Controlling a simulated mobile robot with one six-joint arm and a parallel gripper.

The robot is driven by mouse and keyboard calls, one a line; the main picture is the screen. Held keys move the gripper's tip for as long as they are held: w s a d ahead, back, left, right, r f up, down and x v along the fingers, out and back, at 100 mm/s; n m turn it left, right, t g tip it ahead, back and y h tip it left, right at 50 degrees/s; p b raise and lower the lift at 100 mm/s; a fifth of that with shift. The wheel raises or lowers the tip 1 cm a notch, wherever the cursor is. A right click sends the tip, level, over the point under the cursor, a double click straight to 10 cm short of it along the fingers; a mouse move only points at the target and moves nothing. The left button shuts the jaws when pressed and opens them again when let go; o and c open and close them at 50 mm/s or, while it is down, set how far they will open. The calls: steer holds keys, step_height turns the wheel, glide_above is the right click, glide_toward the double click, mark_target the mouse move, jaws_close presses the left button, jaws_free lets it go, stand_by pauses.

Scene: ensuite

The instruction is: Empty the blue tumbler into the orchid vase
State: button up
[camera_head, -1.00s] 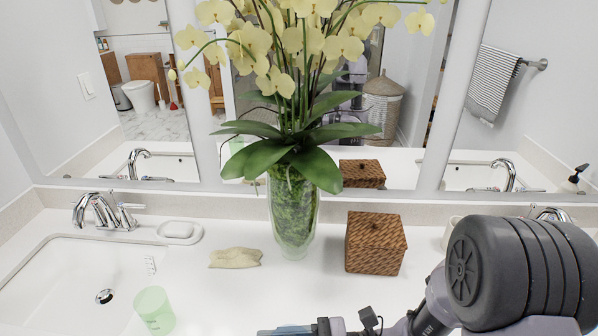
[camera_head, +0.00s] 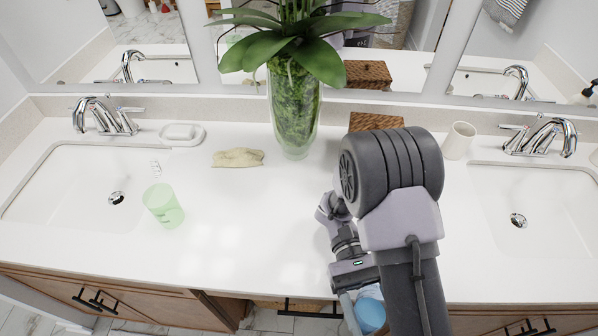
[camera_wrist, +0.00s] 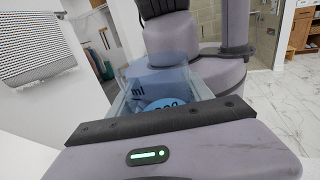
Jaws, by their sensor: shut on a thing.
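The blue tumbler (camera_head: 369,314) is a translucent blue cup, low in the head view at the counter's front edge. My gripper (camera_head: 352,298) is shut on it; my arm hides part of both. In the wrist view the clear blue tumbler (camera_wrist: 165,88), with printed markings, sits just beyond the gripper body. I cannot tell its tilt or what is inside. The orchid vase (camera_head: 295,112) is tall glass with green filling, upright at the back of the counter near the mirror. The tumbler is well in front of the vase and apart from it.
A beige cloth-like item (camera_head: 238,158) lies left of the vase. A woven box (camera_head: 375,121) is right of it, partly behind my arm. A white cup (camera_head: 459,141) stands farther right. The middle counter is clear.

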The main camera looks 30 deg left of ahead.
steer(key=w+n+t+h, duration=0.1)
steer(key=w+n+t, duration=0.1)
steer(key=w+t, duration=0.1)
steer(key=w+d+n+t+h, duration=0.1)
steer(key=w+n+t+h, duration=0.1)
steer(key=w+t, duration=0.1)
steer(key=w+n+t+h, duration=0.2)
steer(key=w, duration=0.3)
steer(key=shift+d+r+n+t, duration=0.2)
steer(key=shift+d+n+t, duration=0.1)
steer(key=shift+d+t, duration=0.1)
steer(key=w+a+r+n+t, duration=0.2)
steer(key=w+n+t, duration=0.1)
steer(key=w+t, duration=0.25)
steer(key=w+a+r+n+t, duration=0.2)
steer(key=w+n+t, duration=0.15)
steer(key=w, duration=0.25)
steer(key=w+a+r+n+t+y, duration=0.5)
steer(key=a+r, duration=0.4)
steer(key=a, duration=0.2)
steer(key=w+a+r+n+t+y, duration=0.6)
steer(key=w+a+r+t+y, duration=0.1)
steer(key=a+r, duration=0.2)
steer(key=shift+a+r+t, duration=0.2)
steer(key=shift+a+t, duration=0.2)
steer(key=shift+a, duration=0.5)
